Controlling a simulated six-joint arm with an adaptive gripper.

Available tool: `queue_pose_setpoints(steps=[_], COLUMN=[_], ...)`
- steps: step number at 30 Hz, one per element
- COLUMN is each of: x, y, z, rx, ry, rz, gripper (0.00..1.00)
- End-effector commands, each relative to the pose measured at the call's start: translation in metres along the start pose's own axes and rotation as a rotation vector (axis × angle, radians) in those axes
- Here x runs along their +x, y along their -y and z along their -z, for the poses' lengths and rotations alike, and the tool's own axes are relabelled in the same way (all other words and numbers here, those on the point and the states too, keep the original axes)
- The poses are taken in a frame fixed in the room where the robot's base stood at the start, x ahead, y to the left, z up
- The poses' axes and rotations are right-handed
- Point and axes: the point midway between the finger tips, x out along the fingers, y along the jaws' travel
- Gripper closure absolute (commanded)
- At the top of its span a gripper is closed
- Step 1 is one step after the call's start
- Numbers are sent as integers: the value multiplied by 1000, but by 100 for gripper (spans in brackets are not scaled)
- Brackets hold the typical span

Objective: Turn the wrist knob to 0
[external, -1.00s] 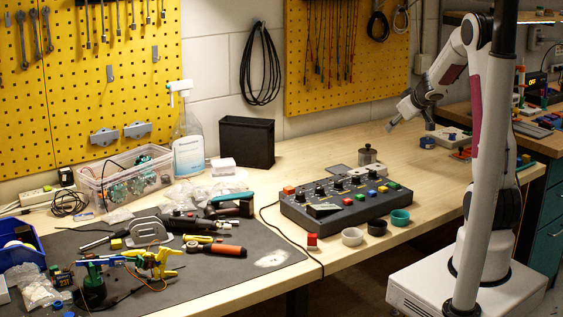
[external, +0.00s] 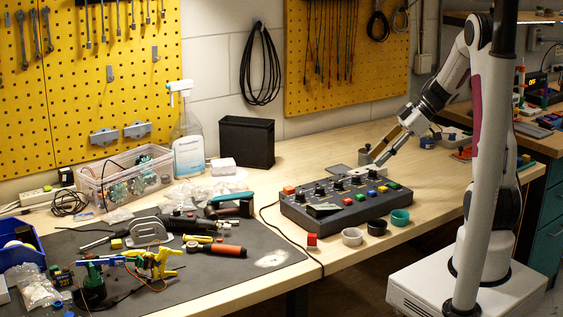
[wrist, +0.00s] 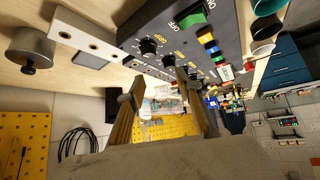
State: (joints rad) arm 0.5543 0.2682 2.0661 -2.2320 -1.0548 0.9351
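The dark control box (external: 345,212) stands on the bench with a row of black knobs along its top. In the wrist view, the nearest knob (wrist: 148,46) has a label that looks like "GRIP". Another black knob (wrist: 168,60) sits just past it, close to the right fingertip; its label is too small to read surely. My gripper (external: 375,160) is above the box's far right end in the external view. In the wrist view, my gripper (wrist: 160,75) shows two fingers spread apart with nothing between them. Contact with a knob cannot be told. The knob pointers are not readable.
A metal pot (wrist: 30,48) and a pale strip with holes (wrist: 88,36) lie beside the box. Small cups (external: 352,236) stand along its front, with a green switch (wrist: 192,18) on its top. A black bin (external: 246,143) is behind. The bench right of the box is mostly clear.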

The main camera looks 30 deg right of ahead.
Motion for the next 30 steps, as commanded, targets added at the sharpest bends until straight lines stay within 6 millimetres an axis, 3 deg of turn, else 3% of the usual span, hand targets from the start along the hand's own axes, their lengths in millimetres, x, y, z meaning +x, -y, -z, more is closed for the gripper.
queue_pose_setpoints(steps=[6, 20, 30], x=[0, 2, 31], y=[14, 15, 16], z=[8, 8, 9], rx=[-10, -10, -10], ry=[-29, -30, -30], rz=[54, 54, 56], gripper=[65, 65, 65])
